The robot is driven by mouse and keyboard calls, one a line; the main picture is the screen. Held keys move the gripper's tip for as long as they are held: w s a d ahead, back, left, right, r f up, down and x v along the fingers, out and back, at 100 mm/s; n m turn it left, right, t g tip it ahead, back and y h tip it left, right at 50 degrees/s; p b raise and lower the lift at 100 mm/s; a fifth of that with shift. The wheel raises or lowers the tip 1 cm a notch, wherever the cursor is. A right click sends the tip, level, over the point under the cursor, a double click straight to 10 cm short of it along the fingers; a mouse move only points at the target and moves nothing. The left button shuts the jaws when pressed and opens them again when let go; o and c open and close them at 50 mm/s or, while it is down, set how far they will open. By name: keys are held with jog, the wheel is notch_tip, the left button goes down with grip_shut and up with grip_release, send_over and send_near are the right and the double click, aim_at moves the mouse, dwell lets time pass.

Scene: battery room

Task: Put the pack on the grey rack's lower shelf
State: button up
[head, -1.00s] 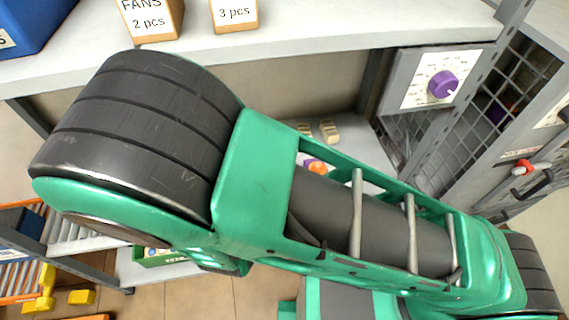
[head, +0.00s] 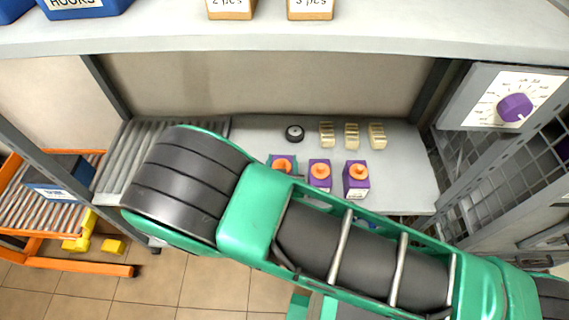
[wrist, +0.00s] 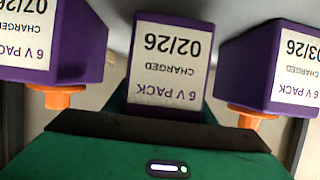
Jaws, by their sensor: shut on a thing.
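In the wrist view my gripper (wrist: 158,128) shows as a green body with a dark edge, shut on a purple 6 V pack (wrist: 166,62). Its white label reads upside down "02/26 CHARGED". Another purple pack (wrist: 85,45), marked 07/26, is at left and a third (wrist: 262,62), marked 03/26, at right, both with orange caps.
Several cream blocks (head: 352,135) and a black wheel (head: 294,133) stand farther back on the lower shelf. The upper shelf (head: 300,40) carries bins and boxes. A dial panel (head: 505,97) and mesh cage (head: 490,190) stand at right. An orange roller cart (head: 60,195) is at left.

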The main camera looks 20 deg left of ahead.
jog(key=shift+f, duration=0.6)
jog(key=o, duration=1.7)
jog(key=shift+f, duration=0.2)
jog(key=shift+r, duration=0.15)
jog(key=v, duration=1.2)
jog(key=shift+s, duration=0.1)
